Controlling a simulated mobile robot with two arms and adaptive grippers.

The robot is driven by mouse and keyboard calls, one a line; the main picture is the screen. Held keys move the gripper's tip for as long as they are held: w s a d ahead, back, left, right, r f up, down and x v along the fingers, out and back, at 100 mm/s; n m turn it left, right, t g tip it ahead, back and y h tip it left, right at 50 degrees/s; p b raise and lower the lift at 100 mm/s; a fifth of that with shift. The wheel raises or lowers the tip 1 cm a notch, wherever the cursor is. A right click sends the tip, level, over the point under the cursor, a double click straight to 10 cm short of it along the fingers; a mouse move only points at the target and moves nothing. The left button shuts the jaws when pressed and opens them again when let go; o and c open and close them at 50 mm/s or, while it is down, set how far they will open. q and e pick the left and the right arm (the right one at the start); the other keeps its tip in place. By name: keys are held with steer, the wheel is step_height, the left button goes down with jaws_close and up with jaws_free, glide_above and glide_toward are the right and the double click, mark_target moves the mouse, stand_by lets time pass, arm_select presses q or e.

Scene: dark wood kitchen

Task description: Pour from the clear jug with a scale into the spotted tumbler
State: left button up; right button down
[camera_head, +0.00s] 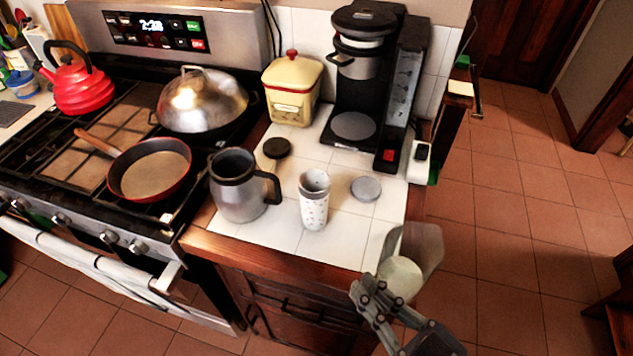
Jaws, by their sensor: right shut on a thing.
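The spotted tumbler (314,206), white with small dark spots and open at the top, stands upright on the white tiled counter near its front edge. The clear jug (421,247) is at the counter's front right corner, in my right gripper (385,296). The jug looks tilted, with pale contents (401,277) showing in its lower part. My right gripper is shut on the jug, to the right of and nearer than the tumbler, apart from it. The jug's scale cannot be made out. My left gripper is not in view.
A grey steel mug (237,190) with a black handle stands just left of the tumbler. A grey lid (366,188) and a black lid (277,148) lie on the counter. A coffee maker (361,80) and a yellow canister (291,89) stand behind. The stove with pans is at left.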

mark_target(401, 239)
steer(key=w+d+m+t+h, duration=0.1)
steer(key=w+h, duration=0.1)
steer(key=w+d+r+m+t+h, duration=0.1)
steer(key=d+m+h, duration=0.1)
steer(key=w+d+m+t+h, duration=0.1)
steer(key=w+d+h, duration=0.1)
steer(key=shift+w+d+r, duration=0.1)
steer(key=shift+w+r, duration=0.2)
steer(key=shift+r, duration=0.1)
steer(key=shift+w+d+m+t+h, duration=0.3)
steer(key=shift+w+d+m+h, duration=0.2)
steer(key=shift+m+h, duration=0.15)
steer(key=shift+w+d+f+m+h, duration=0.15)
steer(key=shift+w+m+h, duration=0.1)
steer(key=shift+w+h, duration=0.2)
steer(key=shift+w+a, duration=0.2)
steer(key=w+a+n+g+y, duration=0.25)
steer(key=a+n+y, duration=0.3)
steer(key=a, duration=1.25)
steer(key=s+a+f+n+g+y, duration=0.1)
steer(key=s+a+f+g+y, duration=0.1)
steer(key=a, duration=0.3)
steer(key=s+a+f+n+g+y, duration=0.2)
steer(key=a+f+y, duration=0.2)
steer(key=a, duration=0.1)
steer(key=shift+s+a+f, duration=0.15)
steer(key=shift+s+a, duration=0.25)
steer(key=shift+g, duration=0.25)
